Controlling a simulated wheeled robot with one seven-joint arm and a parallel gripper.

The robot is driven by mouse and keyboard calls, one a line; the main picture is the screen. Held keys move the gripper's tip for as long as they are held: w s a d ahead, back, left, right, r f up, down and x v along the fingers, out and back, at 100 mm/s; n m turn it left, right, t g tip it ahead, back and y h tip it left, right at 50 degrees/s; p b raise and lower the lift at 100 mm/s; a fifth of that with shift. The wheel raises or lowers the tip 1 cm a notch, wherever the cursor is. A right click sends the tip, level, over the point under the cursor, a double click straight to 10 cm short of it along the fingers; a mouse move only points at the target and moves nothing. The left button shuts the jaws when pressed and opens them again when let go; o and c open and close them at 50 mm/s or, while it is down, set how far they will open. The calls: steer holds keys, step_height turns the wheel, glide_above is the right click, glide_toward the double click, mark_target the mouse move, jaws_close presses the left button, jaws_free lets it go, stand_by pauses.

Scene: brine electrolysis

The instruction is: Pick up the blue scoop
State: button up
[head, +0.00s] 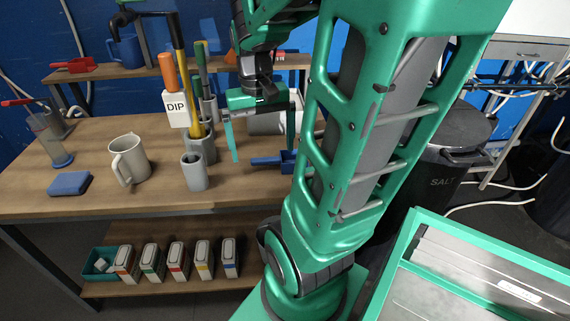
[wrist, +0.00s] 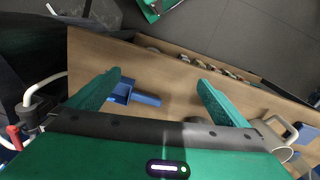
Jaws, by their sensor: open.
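The blue scoop (head: 266,160) lies on the wooden bench top. In the head view my arm hides part of its right end. It also shows in the wrist view (wrist: 147,99), its square bowl close to the left finger and its handle pointing right. My gripper (head: 262,153) is open and empty, pointing down above the bench near the scoop. In the wrist view the fingers of my gripper (wrist: 158,78) are wide apart, with the scoop lying below and partly between them, off toward the left finger. It does not appear to touch the scoop.
A small grey cylinder (head: 194,172) and a holder with upright coloured handles (head: 201,145) stand left of the gripper. A beige mug (head: 129,160) and a blue block (head: 70,183) are farther left. A raised shelf (head: 140,72) runs behind. A dark salt bin (head: 445,165) stands right.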

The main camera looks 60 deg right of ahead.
steer(key=m, duration=0.2)
glide_above(265, 158)
step_height(265, 158, down, 2)
step_height(265, 158, down, 12)
steer(key=shift+r, duration=0.25)
steer(key=shift+c, duration=0.7)
steer(key=c, duration=1)
steer(key=shift+r, duration=0.1)
steer(key=shift+c, duration=0.2)
